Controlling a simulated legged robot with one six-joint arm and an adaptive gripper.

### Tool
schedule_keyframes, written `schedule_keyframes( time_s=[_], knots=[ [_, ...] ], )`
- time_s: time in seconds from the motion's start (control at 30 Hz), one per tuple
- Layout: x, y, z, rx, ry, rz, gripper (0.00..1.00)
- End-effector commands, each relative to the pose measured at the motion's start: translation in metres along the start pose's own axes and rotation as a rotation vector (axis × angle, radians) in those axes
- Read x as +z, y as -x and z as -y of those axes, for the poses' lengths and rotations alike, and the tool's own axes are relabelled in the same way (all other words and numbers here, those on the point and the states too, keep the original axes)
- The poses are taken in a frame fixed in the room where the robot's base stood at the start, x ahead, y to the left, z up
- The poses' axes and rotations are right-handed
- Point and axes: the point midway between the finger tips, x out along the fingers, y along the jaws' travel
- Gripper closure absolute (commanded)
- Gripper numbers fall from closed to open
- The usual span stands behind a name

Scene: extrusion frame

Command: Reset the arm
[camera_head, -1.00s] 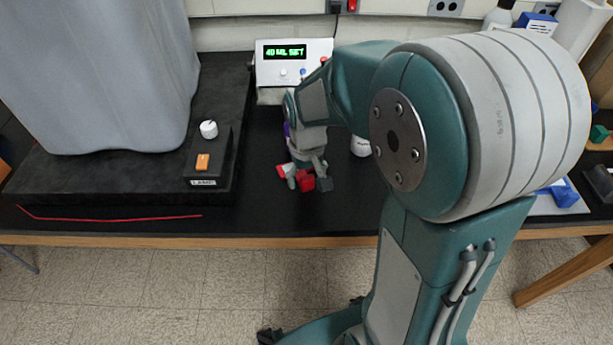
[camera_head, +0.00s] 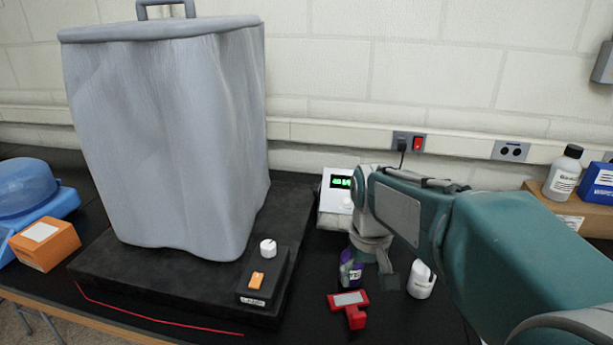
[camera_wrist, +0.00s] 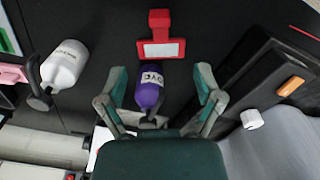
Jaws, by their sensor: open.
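My gripper (camera_head: 372,268) points down over the black bench in the head view, beside a purple bottle (camera_head: 350,268) with a white label. In the wrist view my gripper (camera_wrist: 158,82) is open, its two fingers spread wide with nothing gripped. The purple bottle (camera_wrist: 150,88) shows between the fingers there, apart from both; its depth below them is hard to tell. A red T-shaped piece with a pale label (camera_head: 349,306) lies on the bench in front of my gripper, and ahead of the fingertips in the wrist view (camera_wrist: 160,25).
A grey covered box (camera_head: 170,140) stands on a black base at left, with a control box (camera_head: 262,282) at its corner. A white bottle (camera_head: 421,280) stands right of my gripper. A display unit (camera_head: 337,205) is behind it. Orange (camera_head: 45,245) and blue items sit far left.

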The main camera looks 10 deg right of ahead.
Motion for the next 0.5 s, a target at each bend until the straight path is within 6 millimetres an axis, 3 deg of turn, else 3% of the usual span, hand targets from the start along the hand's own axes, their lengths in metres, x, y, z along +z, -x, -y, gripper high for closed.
schedule_keyframes(
  time_s=[0.3,0.5],
  knots=[
    [0.061,0.028,0.007,0.013,-0.030,-0.197,0.16],
    [0.105,0.034,0.011,0.017,-0.053,-0.340,0.16]
  ],
)
